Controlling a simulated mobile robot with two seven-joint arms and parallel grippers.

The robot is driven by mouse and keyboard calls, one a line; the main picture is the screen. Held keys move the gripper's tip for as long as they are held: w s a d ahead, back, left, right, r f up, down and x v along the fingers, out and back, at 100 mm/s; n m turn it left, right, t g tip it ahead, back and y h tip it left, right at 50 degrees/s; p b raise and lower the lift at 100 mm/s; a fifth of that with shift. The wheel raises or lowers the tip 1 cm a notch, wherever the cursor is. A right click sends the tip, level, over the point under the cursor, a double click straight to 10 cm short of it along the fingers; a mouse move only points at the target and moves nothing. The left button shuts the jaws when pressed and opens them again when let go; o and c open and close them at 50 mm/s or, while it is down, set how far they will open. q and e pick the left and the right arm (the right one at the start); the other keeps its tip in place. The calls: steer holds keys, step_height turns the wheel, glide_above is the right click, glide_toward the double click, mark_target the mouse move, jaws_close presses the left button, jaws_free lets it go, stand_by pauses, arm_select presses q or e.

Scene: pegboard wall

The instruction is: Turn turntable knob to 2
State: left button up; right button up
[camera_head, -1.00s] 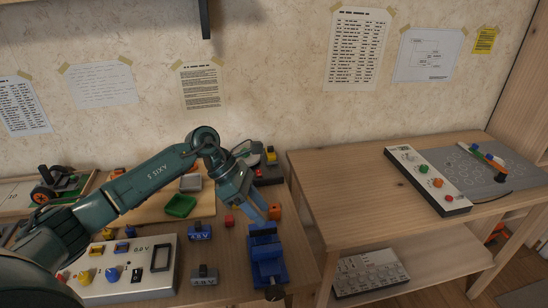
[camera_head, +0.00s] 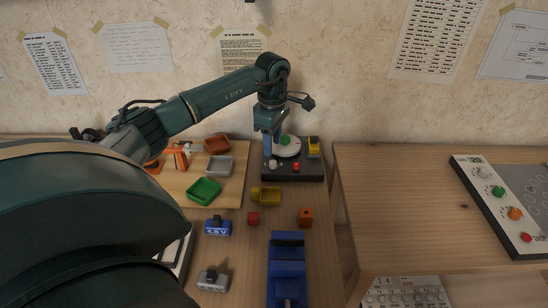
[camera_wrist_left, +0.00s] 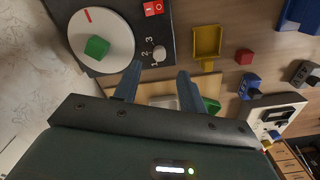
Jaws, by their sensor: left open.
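The turntable (camera_head: 305,173) has a black base and a white disc bearing a green cube (camera_head: 285,140). It stands at the back of the left table. Its small light-grey knob (camera_head: 273,164) sits at the base's front left. In the left wrist view the knob (camera_wrist_left: 160,53) is beside the printed numbers 1, 2 and 3; I cannot tell which it points to. My left gripper (camera_head: 268,152) points down above the knob side. In the left wrist view its open, empty fingers (camera_wrist_left: 160,73) show with the knob just beyond the tips. My right gripper is out of view.
A yellow tray (camera_head: 267,196), red cube (camera_head: 253,218), orange cube (camera_head: 305,217) and blue vise (camera_head: 287,270) lie in front. The wall is close behind.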

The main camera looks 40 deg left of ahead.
mark_target(273, 162)
arm_select(q)
step_height(273, 162, down, 6)
steer(key=shift+f, duration=0.1)
stand_by(0.4)
jaws_close()
